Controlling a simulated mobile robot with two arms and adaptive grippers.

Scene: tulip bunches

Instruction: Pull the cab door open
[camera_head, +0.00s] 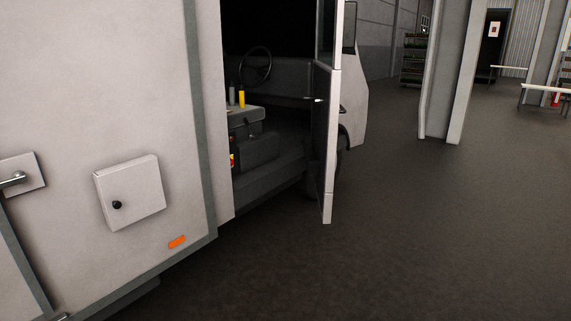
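The cab door (331,130) of a white truck stands swung out from the cab, and I see it nearly edge-on. A small light-coloured handle (318,100) shows on its dark inner side. Through the open doorway I see the steering wheel (255,66) and the dark cab interior (275,150). The doorway lies between the truck's box body and the door. Neither of my grippers is in view. The door's outer face is mostly hidden at this angle.
The truck's white side panel (120,90) fills the left, with a small locker box (130,192) and a latch handle (14,180) standing out from it. The dark floor (430,230) right of the door is clear. A pale pillar (455,75) stands farther back.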

